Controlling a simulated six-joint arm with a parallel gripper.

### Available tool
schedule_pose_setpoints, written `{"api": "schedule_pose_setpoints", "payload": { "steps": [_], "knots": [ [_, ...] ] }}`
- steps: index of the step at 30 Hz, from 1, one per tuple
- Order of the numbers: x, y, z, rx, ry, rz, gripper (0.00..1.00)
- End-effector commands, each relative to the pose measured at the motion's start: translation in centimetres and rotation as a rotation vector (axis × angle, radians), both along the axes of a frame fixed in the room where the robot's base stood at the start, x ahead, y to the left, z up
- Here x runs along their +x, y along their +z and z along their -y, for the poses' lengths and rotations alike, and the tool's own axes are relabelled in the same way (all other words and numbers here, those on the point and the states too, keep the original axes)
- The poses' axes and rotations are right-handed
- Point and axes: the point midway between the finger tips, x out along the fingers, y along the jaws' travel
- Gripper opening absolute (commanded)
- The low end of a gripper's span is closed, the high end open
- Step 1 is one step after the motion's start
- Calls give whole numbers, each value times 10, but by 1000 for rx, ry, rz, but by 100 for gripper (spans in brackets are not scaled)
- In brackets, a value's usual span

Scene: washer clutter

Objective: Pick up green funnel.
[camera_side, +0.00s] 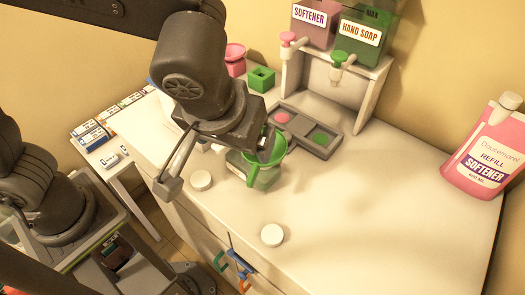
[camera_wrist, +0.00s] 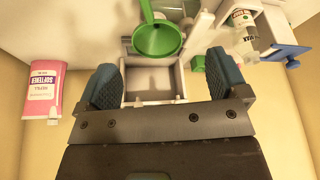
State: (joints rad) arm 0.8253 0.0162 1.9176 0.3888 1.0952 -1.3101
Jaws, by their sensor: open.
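The green funnel (camera_side: 279,150) shows in the side view at the top of a green see-through container (camera_side: 262,180) on the white counter. Part of the funnel is hidden behind one finger. In the wrist view the funnel (camera_wrist: 157,40) is at the top middle, its round mouth facing the camera, beyond the fingertips. My gripper (camera_side: 218,165) is open, with its right finger overlapping the funnel in the side view; I cannot tell whether they touch. In the wrist view my gripper (camera_wrist: 166,82) has its fingers wide apart with nothing held between them.
A grey tray (camera_side: 333,136) lies behind the funnel, below a dispenser stand (camera_side: 381,75). White round lids (camera_side: 272,235) lie in front. A green box (camera_side: 261,79) is behind my gripper. The counter's right middle is clear.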

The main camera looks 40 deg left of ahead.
Motion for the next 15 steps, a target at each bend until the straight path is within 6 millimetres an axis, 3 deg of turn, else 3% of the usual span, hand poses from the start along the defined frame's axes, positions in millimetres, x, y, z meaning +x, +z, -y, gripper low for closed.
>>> {"api": "schedule_pose_setpoints", "payload": {
  "steps": [1,5,15],
  "knots": [
    [-3,-4,12,7,5,6,92],
    [-4,-11,24,8,30,20,92],
    [17,-65,14,9,37,18,92]
  ]
}}
